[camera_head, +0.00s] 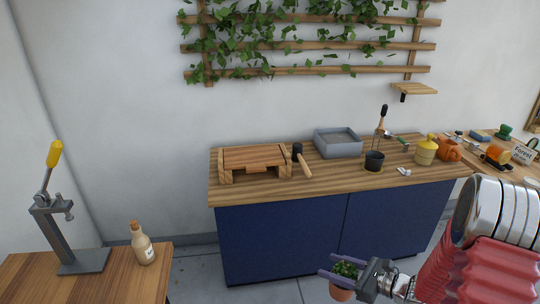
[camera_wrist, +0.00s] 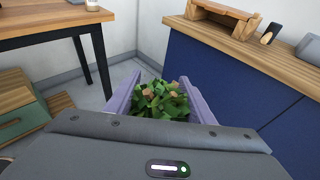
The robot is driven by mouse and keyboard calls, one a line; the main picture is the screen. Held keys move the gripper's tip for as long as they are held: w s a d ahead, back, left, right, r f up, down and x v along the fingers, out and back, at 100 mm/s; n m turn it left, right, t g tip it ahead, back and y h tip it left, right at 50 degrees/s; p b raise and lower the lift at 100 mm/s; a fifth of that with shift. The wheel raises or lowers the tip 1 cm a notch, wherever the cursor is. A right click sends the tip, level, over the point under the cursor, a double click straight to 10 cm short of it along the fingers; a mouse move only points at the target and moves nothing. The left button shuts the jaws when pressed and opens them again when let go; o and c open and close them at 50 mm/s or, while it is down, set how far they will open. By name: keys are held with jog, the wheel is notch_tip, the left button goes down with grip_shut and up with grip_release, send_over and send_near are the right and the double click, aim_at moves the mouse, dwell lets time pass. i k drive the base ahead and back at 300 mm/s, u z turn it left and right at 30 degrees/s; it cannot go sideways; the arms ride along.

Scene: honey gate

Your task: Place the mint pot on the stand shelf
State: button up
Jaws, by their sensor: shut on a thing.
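The mint pot is a small terracotta pot with a green leafy plant (camera_head: 343,276). My gripper (camera_head: 328,267) is shut on it and holds it low in front of the blue cabinet, above the floor. In the wrist view its leaves (camera_wrist: 162,100) show between the two purple fingers (camera_wrist: 160,80); the pot itself is hidden there. I cannot tell for sure which surface is the stand shelf. A small wooden shelf (camera_head: 413,89) is fixed at the lower right of the wall trellis. A green and wooden stepped piece (camera_wrist: 25,125) stands on the floor at the left of the wrist view.
The wooden counter (camera_head: 330,184) carries a wooden press-like box (camera_head: 253,162), a mallet (camera_head: 301,160), a grey tray (camera_head: 338,143), a black cup (camera_head: 374,161) and a yellow pot (camera_head: 426,150). A left table holds a lever tool (camera_head: 62,225) and a bottle (camera_head: 142,245). Open floor lies between.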

aim_at(253, 154)
jog(key=u, duration=1.5)
jog(key=i, duration=0.1)
jog(key=z, duration=2.85)
jog(key=i, duration=0.8)
jog(key=z, duration=0.05)
jog(key=i, duration=0.4)
jog(key=z, duration=2.4)
jog(key=i, duration=0.1)
jog(key=u, duration=4.1)
